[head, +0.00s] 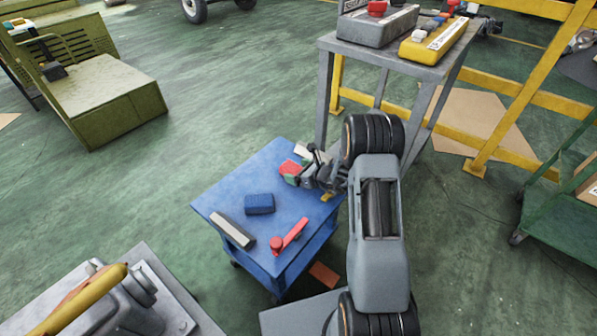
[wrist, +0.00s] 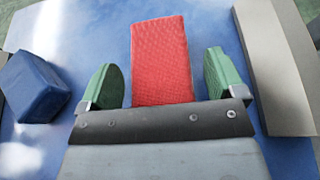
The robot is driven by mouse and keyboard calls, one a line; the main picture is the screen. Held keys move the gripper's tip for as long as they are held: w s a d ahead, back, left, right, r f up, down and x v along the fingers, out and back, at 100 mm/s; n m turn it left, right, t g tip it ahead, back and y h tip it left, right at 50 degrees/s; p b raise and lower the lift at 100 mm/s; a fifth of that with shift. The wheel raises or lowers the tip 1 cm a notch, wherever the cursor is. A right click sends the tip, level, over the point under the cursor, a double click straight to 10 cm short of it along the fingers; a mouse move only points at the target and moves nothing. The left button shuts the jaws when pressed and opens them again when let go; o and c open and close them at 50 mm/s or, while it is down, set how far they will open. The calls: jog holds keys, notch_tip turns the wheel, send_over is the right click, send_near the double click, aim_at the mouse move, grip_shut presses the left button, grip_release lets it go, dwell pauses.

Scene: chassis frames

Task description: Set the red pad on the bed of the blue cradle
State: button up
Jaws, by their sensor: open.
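The red pad (head: 289,166) lies on the blue table top near its far right side. In the wrist view the red pad (wrist: 162,60) shows as a textured oblong between my green fingertips, with its near end hidden by my gripper's body. My gripper (head: 295,175) is open, and in the wrist view the gripper (wrist: 162,85) has a finger on each side of the pad with a gap at both. A dark blue block-like thing (head: 259,204), apparently the blue cradle, sits mid-table. The blue cradle (wrist: 35,88) also shows left of my gripper in the wrist view; its bed is not clear.
On the blue table (head: 215,195), a grey bar (head: 233,230) and a red handled piece (head: 290,236) lie nearer the front. A pale bar (wrist: 275,65) lies close to my right finger. A grey stand (head: 400,58) and yellow railing (head: 500,87) rise behind the arm.

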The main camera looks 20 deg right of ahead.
jog(key=shift+r+p, duration=0.25)
jog(key=shift+p, duration=0.05)
jog(key=p+v, duration=0.2)
jog(key=v, duration=0.9)
jog(key=shift+f, duration=0.15)
jog(key=shift+s+d+r+p, duration=0.1)
jog(key=shift+s+r+p, duration=0.1)
jog(key=shift+p, duration=0.15)
jog(key=s+a+r+n+g+y, duration=0.1)
jog(key=s+a+r+n+g, duration=0.85)
jog(key=n, duration=0.55)
jog(key=s+d+r+n+t+h, duration=0.1)
jog(key=s+r+n+h, duration=0.7)
jog(key=s+n, duration=0.3)
jog(key=n, duration=0.2)
jog(key=shift+d+n+h, duration=0.35)
jog(key=shift+n+h, duration=0.05)
